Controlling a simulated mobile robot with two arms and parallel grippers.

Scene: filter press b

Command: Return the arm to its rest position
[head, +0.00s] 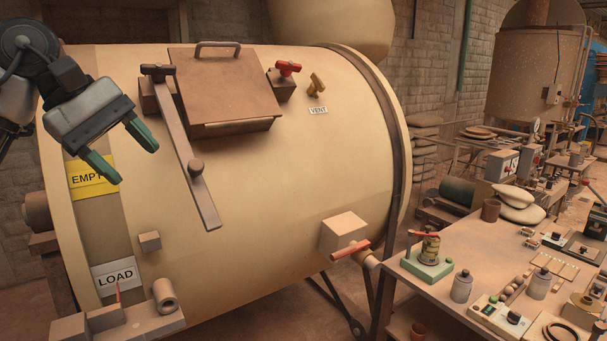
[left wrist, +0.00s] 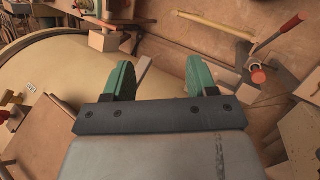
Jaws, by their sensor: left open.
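My left gripper (head: 122,158) is at the upper left of the head view, in front of the cream tank's left part. Its two green fingers are apart with nothing between them. It also shows in the left wrist view (left wrist: 160,82), open and empty. The yellow EMPTY label (head: 92,178) is partly hidden behind the lower finger. My right gripper is in neither view.
The big cream tank (head: 270,220) fills the middle, with a long bar lever (head: 186,150), a hatch lid (head: 225,85), a red-handled valve (head: 287,70) and a yellow vent handle (head: 316,84). A LOAD label (head: 115,275) sits low left. A cluttered workbench (head: 415,272) stands at right.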

